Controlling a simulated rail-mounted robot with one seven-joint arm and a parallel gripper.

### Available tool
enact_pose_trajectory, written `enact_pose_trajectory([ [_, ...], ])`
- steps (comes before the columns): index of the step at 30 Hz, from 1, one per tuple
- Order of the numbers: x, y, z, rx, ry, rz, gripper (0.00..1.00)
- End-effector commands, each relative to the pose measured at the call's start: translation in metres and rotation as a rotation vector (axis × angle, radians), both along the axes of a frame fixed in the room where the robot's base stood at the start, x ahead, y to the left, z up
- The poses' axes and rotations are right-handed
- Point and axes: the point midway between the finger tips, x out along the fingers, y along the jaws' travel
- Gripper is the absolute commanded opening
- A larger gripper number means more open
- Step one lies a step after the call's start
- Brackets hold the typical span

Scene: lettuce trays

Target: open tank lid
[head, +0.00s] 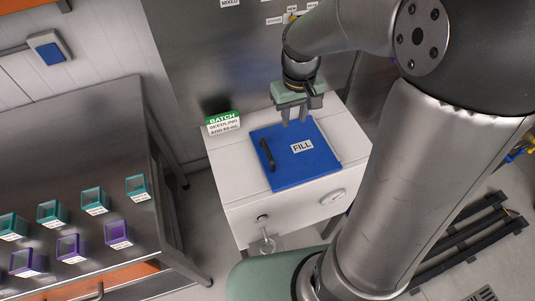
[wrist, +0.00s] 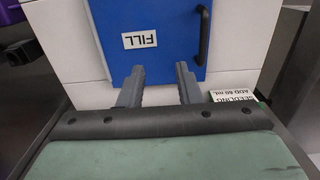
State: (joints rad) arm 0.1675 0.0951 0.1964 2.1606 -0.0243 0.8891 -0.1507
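The tank (head: 240,212) is a white box with a blue lid (head: 318,172) lying shut on its top. The lid carries a white FILL label (head: 302,146) and a black bar handle (head: 267,154) along its left side in the head view. In the wrist view the blue lid (wrist: 165,52) shows upside down, with the handle (wrist: 204,36) at its right. My gripper (head: 295,122) is above the lid's far edge, away from the handle. In the wrist view its two fingers (wrist: 160,88) are apart with nothing between them.
A gauge (head: 333,197) and a tap (head: 267,243) are on the tank front. A metal table (head: 62,125) at the left holds several teal and purple containers. A steel panel (head: 205,45) rises behind the tank.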

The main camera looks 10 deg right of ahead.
Motion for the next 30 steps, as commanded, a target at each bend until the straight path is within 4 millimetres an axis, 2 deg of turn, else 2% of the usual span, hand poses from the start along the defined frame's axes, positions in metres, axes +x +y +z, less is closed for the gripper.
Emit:
enact_pose_trajectory([
  [1,-0.002,0.012,-0.020,0.000,0.000,0.006,0.31],
  [6,-0.008,0.044,-0.060,0.000,0.000,0.005,0.31],
  [13,-0.012,0.064,-0.103,0.000,-0.001,0.000,0.31],
  [18,-0.013,0.069,-0.115,0.000,-0.001,0.000,0.31],
  [27,-0.013,0.069,-0.116,0.000,-0.001,-0.001,0.31],
  [28,-0.013,0.069,-0.116,0.000,-0.001,-0.001,0.28],
  [30,-0.013,0.069,-0.116,0.000,-0.001,-0.001,0.09],
])
